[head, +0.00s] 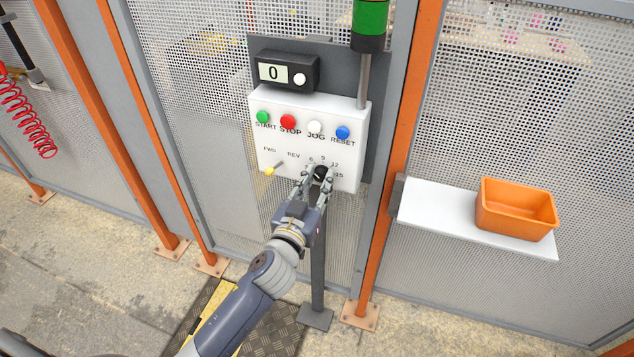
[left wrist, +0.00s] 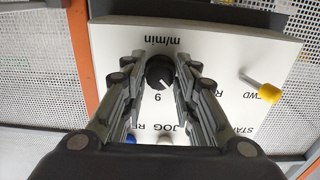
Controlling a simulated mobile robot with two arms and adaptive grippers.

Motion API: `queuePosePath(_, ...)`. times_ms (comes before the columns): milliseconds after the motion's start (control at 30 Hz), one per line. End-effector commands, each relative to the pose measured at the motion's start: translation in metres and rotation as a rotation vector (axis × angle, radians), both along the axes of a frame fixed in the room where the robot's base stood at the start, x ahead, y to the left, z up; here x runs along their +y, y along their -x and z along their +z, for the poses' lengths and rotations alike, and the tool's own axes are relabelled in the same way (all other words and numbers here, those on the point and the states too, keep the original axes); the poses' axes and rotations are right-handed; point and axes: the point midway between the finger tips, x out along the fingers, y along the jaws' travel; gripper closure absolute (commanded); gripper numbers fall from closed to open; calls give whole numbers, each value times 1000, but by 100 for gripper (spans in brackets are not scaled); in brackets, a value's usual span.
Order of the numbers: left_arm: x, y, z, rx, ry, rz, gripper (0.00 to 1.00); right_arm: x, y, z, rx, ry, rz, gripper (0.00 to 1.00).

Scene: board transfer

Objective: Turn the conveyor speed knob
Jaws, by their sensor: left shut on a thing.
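The black speed knob (head: 320,173) sits low on the right of the white control panel (head: 275,140), with a number scale around it. My left gripper (head: 318,176) reaches the panel from below and is shut on the knob. Part of the scale is hidden by the fingers. The display box (head: 286,72) above the panel reads 0. My right gripper is not in view.
Green, red, white and blue buttons (head: 342,132) line the panel top. A yellow-tipped FWD/REV lever (head: 269,171) is left of the knob. A green stack light (head: 370,22) rises behind. An orange bin (head: 515,211) stands on a white shelf (head: 420,208) at right. Mesh fencing surrounds the panel.

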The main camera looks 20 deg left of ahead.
Motion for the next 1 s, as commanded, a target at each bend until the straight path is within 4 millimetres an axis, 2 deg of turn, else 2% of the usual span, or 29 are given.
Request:
queuePosePath(367, 0, 0, 1, -5, -124, 0, 96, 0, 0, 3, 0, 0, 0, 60)
queuePosePath(1000, 1, 0, 2, -24, -626, 1, 96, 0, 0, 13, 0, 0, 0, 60)
